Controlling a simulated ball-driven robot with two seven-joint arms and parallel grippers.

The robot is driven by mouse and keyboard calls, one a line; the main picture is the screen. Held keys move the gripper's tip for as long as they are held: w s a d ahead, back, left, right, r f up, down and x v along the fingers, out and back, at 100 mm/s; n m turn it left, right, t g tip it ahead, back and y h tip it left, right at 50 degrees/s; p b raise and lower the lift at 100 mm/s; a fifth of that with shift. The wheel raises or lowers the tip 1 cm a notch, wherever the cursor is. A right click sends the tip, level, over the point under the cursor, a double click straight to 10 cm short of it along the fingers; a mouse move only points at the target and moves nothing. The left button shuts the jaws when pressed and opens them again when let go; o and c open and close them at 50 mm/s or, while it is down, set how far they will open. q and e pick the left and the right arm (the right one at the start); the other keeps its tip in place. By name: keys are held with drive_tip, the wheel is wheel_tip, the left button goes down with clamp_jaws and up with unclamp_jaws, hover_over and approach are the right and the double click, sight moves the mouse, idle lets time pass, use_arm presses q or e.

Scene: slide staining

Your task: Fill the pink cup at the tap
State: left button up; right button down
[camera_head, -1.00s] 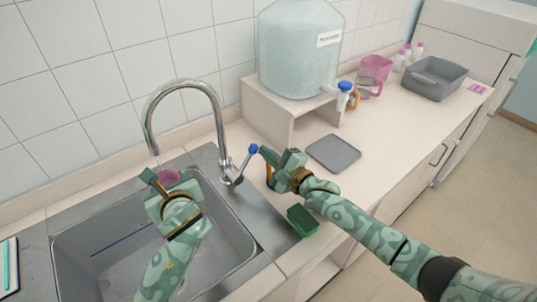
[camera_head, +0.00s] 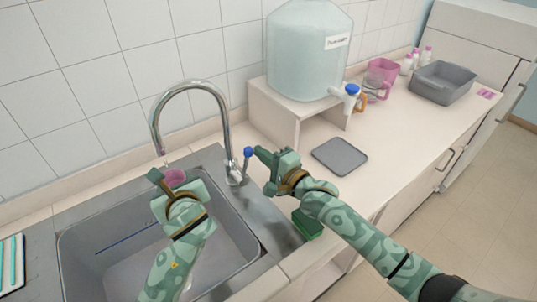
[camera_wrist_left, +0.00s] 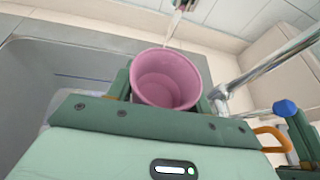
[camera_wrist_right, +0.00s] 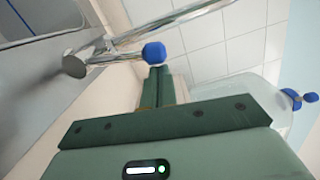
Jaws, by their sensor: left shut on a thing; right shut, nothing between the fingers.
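The pink cup (camera_head: 174,178) is held upright over the sink (camera_head: 110,262), just below the tap's spout. It also shows in the left wrist view (camera_wrist_left: 167,80), mouth open; I cannot make out a water level. My left gripper (camera_head: 165,185) is shut on the cup. The chrome tap (camera_head: 226,120) has a side lever with a blue knob (camera_head: 248,152). A thin pale streak below the spout (camera_wrist_left: 180,6) may be water. My right gripper (camera_head: 262,153) is shut and empty, its tips right beside the knob (camera_wrist_right: 154,52); I cannot tell whether they touch.
A large water tank (camera_head: 306,50) with a blue-topped spigot (camera_head: 351,90) stands on a raised shelf. A grey mat (camera_head: 340,156), a pink jug (camera_head: 381,75) and a grey basin (camera_head: 443,82) are on the counter. A green sponge (camera_head: 307,225) lies beside the sink, below my right arm.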

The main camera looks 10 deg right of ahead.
drive_tip(key=shift+s+a+r+n, duration=0.2)
drive_tip(key=shift+s+a+n, duration=0.05)
drive_tip(key=shift+a+n, duration=0.25)
drive_tip(key=shift+s+a+r+n, duration=0.2)
drive_tip(key=shift+a+n, duration=0.2)
drive_tip(key=shift+n, duration=0.2)
